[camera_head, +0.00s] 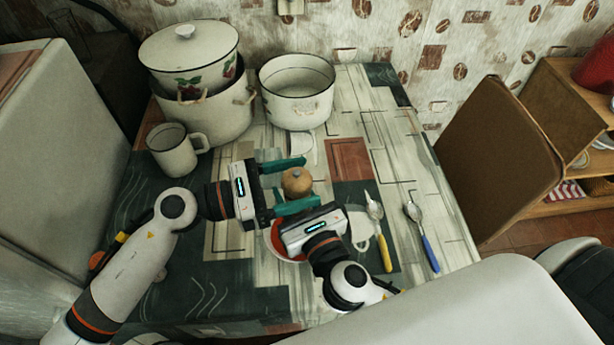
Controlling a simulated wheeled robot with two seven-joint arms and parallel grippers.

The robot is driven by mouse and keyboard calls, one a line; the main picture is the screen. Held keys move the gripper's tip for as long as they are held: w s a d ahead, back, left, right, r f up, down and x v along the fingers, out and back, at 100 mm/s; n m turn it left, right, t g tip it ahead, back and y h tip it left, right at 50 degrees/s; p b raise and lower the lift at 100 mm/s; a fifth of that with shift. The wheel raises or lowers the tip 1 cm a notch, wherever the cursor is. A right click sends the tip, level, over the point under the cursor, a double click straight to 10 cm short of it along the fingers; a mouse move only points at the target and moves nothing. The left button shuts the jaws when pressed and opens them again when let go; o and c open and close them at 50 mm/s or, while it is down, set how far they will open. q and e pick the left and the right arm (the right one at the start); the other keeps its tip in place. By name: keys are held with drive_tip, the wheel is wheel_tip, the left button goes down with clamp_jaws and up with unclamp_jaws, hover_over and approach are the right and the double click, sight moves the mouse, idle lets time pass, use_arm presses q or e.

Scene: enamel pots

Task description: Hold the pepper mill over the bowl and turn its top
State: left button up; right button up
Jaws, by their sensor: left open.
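The pepper mill (297,180) shows as a round brown wooden top near the middle of the table; its lower part is hidden. My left gripper (304,184) is open, with one teal finger on the far side of the mill and one on the near side. I cannot tell whether either finger touches it. The red bowl (276,239) is just nearer to me than the mill, mostly covered by my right gripper (312,226). The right gripper's fingertips cannot be made out, nor whether it is open or shut.
A large lidded enamel pot stack (205,115), an open white pot (297,92) and a white mug (173,150) stand at the back left. A yellow-handled utensil (381,236) and a blue-handled spoon (422,238) lie on the right. The back right of the table is clear.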

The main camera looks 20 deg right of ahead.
use_arm(q)
drive_tip(key=shift+d, duration=1.05)
drive_tip(key=c, duration=1)
